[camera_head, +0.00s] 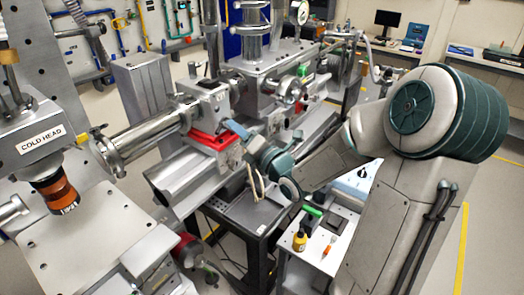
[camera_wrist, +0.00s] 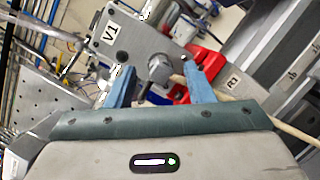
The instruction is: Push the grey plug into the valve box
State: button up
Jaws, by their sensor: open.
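The valve box, a grey metal block marked V1 (camera_wrist: 130,40), fills the upper middle of the wrist view. In the head view the valve box (camera_head: 207,103) sits on a red bracket. The grey plug (camera_wrist: 158,70) is at the box's face, between my two blue fingers; whether it is fully seated I cannot tell. A beige cable (camera_wrist: 290,130) runs right from near it. My gripper (camera_wrist: 157,66) is open around the plug, with a gap visible beside each finger. In the head view my gripper (camera_head: 238,129) is close to the box's right side, and the plug is hidden.
The red bracket (camera_head: 208,141) is just below the box. A dark cart top (camera_head: 250,212) lies below my arm, with loops of cable hanging above it. A white side table (camera_head: 318,245) holds a yellow bottle and small tools. The COLD HEAD unit (camera_head: 40,140) stands at left.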

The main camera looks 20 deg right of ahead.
jog(key=b+v, duration=1)
jog(key=v, duration=0.2)
jog(key=d+f+m+g+h+p, duration=0.1)
jog(key=d+f+m+g+h, duration=0.15)
jog(key=m+h, duration=0.5)
jog(key=d+f+m+g+h, duration=0.1)
jog(key=f+m+g+h, duration=0.25)
jog(key=m, duration=0.75)
jog(key=s+a+f+m+g+y, duration=0.1)
jog(key=s+a+f+m+g, duration=0.2)
jog(key=s+m, duration=0.3)
jog(key=s+a+f+m+g+y+p, duration=0.1)
jog(key=s+a+f+m+g+y, duration=0.1)
jog(key=s+a+m+g, duration=0.3)
jog(key=s+g, duration=0.1)
jog(key=s, duration=0.3)
jog(key=shift+s+a+f+m+p, duration=0.25)
jog(key=shift+a+f+m+p, duration=0.05)
jog(key=shift+f+m, duration=0.1)
